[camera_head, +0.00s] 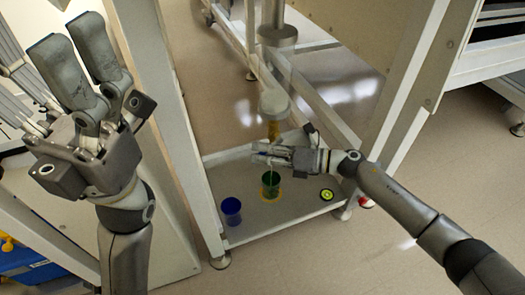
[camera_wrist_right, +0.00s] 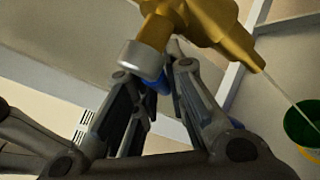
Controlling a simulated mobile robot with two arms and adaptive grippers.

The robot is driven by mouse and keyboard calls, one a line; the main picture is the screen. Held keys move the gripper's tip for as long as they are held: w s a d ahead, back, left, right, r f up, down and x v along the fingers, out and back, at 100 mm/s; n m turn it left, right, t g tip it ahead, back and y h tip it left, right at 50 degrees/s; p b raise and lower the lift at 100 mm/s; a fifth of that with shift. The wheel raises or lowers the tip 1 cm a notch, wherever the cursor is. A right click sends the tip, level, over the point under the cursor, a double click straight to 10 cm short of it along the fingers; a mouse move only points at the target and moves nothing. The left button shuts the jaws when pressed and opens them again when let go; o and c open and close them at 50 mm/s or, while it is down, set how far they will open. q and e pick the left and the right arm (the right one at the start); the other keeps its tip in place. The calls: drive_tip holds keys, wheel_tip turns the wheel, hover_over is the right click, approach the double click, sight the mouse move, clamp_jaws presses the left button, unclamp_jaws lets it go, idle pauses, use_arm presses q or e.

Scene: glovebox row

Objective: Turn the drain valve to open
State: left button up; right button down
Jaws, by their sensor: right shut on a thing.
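The brass drain valve (camera_head: 273,130) hangs under a grey vertical pipe. In the right wrist view its brass body (camera_wrist_right: 215,22) fills the top, with a grey cylindrical end on its left side. A blue handle (camera_wrist_right: 152,84) shows partly between my right fingers (camera_wrist_right: 154,72). My right gripper (camera_head: 268,153) is shut on this handle, just below the valve in the head view. A thin pale stream runs from the brass spout toward the green cup (camera_wrist_right: 302,126). The green cup (camera_head: 270,184) stands on the tray under the valve. My left gripper (camera_head: 70,38) is raised, open and empty.
A pale tray (camera_head: 262,228) sits low between the frame legs. White frame posts flank the space.

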drive_tip(key=c, duration=1.5)
unclamp_jaws()
drive_tip(key=shift+o, duration=0.2)
drive_tip(key=shift+d, duration=0.15)
drive_tip(key=v, duration=1.2)
drive_tip(key=shift+c, duration=0.3)
